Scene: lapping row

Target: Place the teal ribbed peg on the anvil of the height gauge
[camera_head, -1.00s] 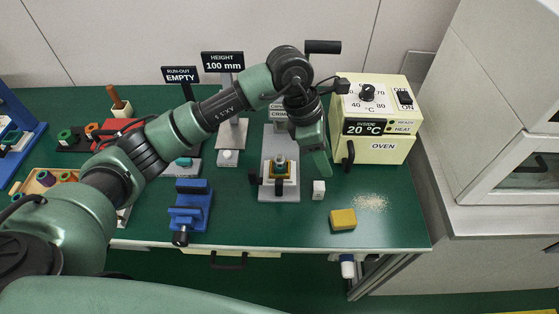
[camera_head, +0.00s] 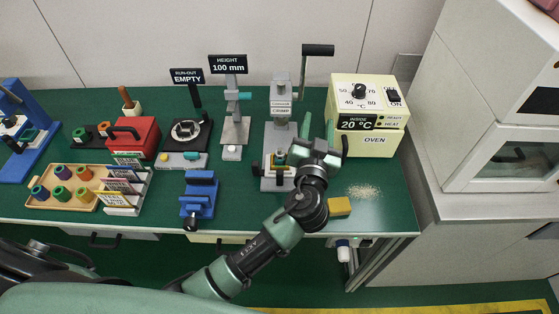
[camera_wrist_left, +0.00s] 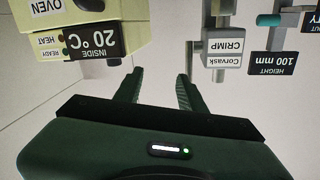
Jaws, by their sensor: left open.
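The height gauge (camera_head: 236,125), under a sign reading 100 mm, has a flat grey base, a white button in front and a teal part on its column. I see no peg on its base. A small teal-green upright piece (camera_head: 281,159) sits in the crimp press (camera_head: 279,135); it may be the ribbed peg, but its ribs are too small to make out. My left gripper (camera_head: 318,131) is open and empty, right of the press and in front of the oven. In the left wrist view its fingers (camera_wrist_left: 160,88) stand apart. My right gripper is not in view.
The oven (camera_head: 368,115) stands right of my left gripper. A yellow block (camera_head: 339,206) and pale grains (camera_head: 363,192) lie near the front right. A blue fixture (camera_head: 199,193), run-out gauge (camera_head: 186,133) and wooden peg tray (camera_head: 69,202) stand to the left.

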